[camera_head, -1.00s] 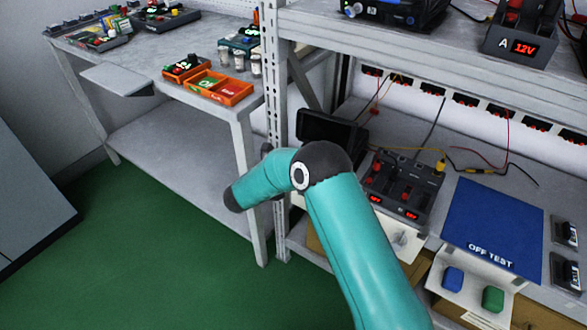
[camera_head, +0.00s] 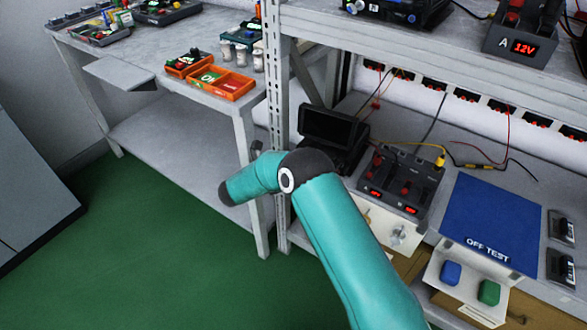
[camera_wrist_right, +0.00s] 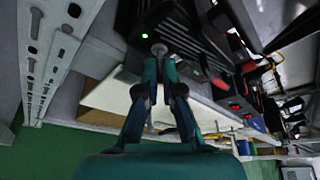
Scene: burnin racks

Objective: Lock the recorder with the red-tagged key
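The recorder, a black unit with a raised dark screen (camera_head: 330,128), stands on the shelf behind my right arm. In the right wrist view its dark ribbed body (camera_wrist_right: 165,22) fills the top, with a green light lit. My right gripper (camera_wrist_right: 160,68) is right in front of it. Its fingertips are nearly together on a small metal piece that looks like the key, at a round silver part (camera_wrist_right: 158,48) on the recorder. The red tag cannot be made out. In the head view my right gripper is hidden behind the arm. My left gripper is not in view.
A grey rack post (camera_head: 275,110) stands close to the arm. A black test unit with red displays (camera_head: 402,180) and a blue mat (camera_head: 492,222) lie to the right. A side bench (camera_head: 185,45) holds an orange tray (camera_head: 232,86). Green floor is clear below.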

